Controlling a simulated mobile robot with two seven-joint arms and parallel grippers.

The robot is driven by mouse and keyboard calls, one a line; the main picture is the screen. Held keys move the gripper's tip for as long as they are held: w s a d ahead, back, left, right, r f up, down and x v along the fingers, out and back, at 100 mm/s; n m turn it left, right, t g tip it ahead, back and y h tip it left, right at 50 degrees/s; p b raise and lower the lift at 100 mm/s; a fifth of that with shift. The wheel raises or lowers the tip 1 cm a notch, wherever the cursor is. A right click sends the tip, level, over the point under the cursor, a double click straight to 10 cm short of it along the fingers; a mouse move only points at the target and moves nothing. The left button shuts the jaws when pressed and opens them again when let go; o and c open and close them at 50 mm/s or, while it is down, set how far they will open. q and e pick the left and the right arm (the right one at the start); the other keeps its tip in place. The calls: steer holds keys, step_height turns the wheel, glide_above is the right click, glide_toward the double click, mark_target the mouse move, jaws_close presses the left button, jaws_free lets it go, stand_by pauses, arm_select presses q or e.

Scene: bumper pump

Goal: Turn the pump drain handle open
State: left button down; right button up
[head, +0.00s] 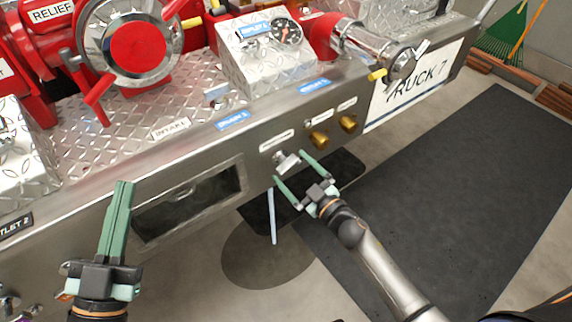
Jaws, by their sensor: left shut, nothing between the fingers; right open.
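A small silver handle (286,161) sits on the front face of the steel bumper (205,160), under a white label too small to read. I cannot tell for certain that it is the pump drain handle. My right gripper (290,172) is open, its two green fingers on either side of the silver handle. I cannot tell whether they touch it. My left gripper (123,184) is shut and empty, pointing up in front of the bumper at the left, apart from the handle.
Two brass fittings (319,140) (347,122) stick out right of the handle. A dark rectangular opening (188,203) lies left of it. A red pump with a round cap (138,52) stands on the bumper deck. A dark mat (455,190) covers open floor at right.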

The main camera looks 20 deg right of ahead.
mark_target(291, 168)
steer(key=shift+x, duration=1.65)
arm_select(q)
steer(key=r, duration=0.1)
steer(key=s+r+m+h, duration=0.1)
steer(key=s+r+t+h, duration=0.1)
steer(key=r, duration=0.1)
steer(key=shift+d+m, duration=0.2)
steer(key=shift+m, duration=0.2)
arm_select(e)
steer(key=shift+c, duration=0.2)
steer(key=c, duration=1.2)
arm_select(q)
steer(key=shift+f, duration=0.1)
